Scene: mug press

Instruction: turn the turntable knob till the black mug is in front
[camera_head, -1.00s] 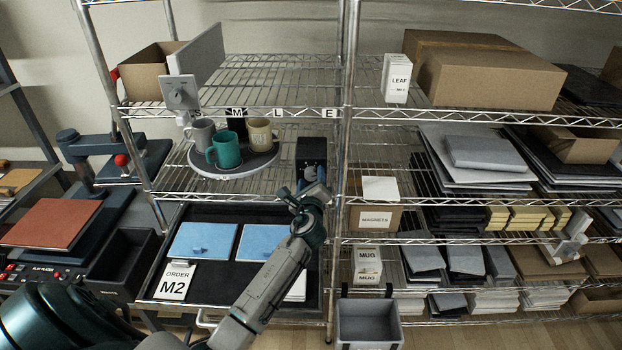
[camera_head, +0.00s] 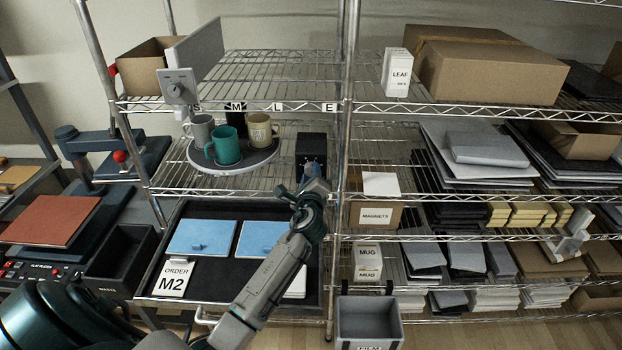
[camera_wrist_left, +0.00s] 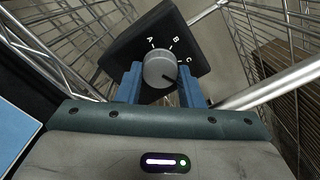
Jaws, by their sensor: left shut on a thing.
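The round turntable (camera_head: 233,169) stands on the middle left shelf with several mugs. The teal mug (camera_head: 224,147) is at its front, the grey mug (camera_head: 199,131) at left, and the cream mug (camera_head: 260,130) at right. The black mug (camera_head: 237,119) is at the back, partly hidden by the teal mug. The black knob box (camera_head: 311,146) stands right of the turntable. In the left wrist view, the grey round knob (camera_wrist_left: 159,70) sits between the blue fingers of my left gripper (camera_wrist_left: 163,85), shut on it. Its dark pointer line faces near C. My right gripper is out of view.
Shelf posts and wires surround the box, with an upright post (camera_head: 343,150) close to its right. Below is a black tray with blue panels (camera_head: 201,237) and an order card (camera_head: 175,278). A grey bin (camera_head: 369,322) hangs at lower right.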

